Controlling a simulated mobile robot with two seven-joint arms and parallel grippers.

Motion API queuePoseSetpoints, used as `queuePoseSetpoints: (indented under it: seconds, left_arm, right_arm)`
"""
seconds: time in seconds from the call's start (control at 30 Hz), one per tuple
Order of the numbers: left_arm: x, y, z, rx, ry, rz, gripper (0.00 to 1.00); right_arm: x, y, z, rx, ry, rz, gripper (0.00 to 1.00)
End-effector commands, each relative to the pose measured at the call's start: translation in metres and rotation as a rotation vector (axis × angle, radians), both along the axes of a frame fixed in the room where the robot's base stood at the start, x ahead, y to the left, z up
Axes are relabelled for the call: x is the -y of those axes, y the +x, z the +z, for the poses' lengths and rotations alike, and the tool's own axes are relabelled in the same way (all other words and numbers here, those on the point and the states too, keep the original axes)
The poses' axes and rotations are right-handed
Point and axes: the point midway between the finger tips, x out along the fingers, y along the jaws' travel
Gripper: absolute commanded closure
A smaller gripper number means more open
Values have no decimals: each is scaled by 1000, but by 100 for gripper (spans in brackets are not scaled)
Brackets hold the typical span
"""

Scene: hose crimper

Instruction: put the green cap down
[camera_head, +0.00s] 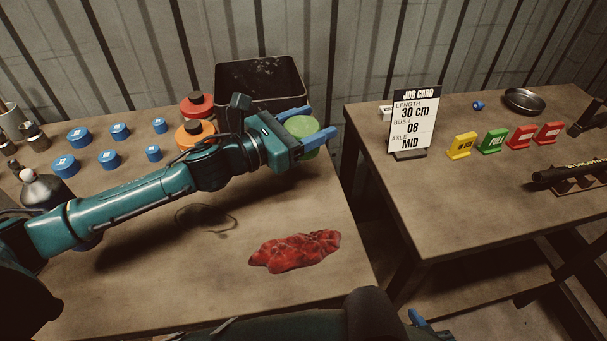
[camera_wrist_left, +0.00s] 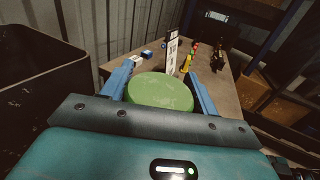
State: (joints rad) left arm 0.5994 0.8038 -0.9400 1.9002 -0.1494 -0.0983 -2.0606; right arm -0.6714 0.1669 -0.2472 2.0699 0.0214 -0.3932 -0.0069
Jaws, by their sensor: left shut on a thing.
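The green cap (camera_head: 308,143) is round and sits between the blue fingers of my left gripper (camera_head: 320,124), near the right edge of the left table. My left gripper is shut on it. In the left wrist view the green cap (camera_wrist_left: 160,92) fills the space between both fingers of the left gripper (camera_wrist_left: 162,85). Whether the cap touches the table is hard to tell. A bit of my right gripper (camera_head: 418,319) shows low in the head view, mostly hidden, and its opening cannot be made out.
A black bin (camera_head: 260,75) stands behind the left gripper. Red (camera_head: 197,106) and orange (camera_head: 193,134) caps stand left of it. A red cloth (camera_head: 294,251) lies in front. Several blue pieces are at left. A gap separates the right table (camera_head: 450,210), which bears a job card (camera_head: 413,120).

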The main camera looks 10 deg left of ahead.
Motion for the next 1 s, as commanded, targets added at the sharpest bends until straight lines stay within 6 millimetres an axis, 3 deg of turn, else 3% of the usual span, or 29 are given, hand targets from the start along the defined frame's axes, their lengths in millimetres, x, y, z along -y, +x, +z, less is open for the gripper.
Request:
queuePoseSetpoints:
  seconds: [0.03,0.2,0.6,1.0]
  left_arm:
    - [0,0,-13,-10,-3,0,62]
    - [0,0,-44,-8,-4,1,62]
    - [0,0,-89,-5,-2,0,62]
    - [0,0,-96,-1,0,0,62]
  right_arm:
    - [0,0,-3,0,0,0,64]
    - [0,1,-4,3,1,1,64]
    - [-2,4,0,18,5,4,64]
    - [-2,5,-1,23,5,7,64]
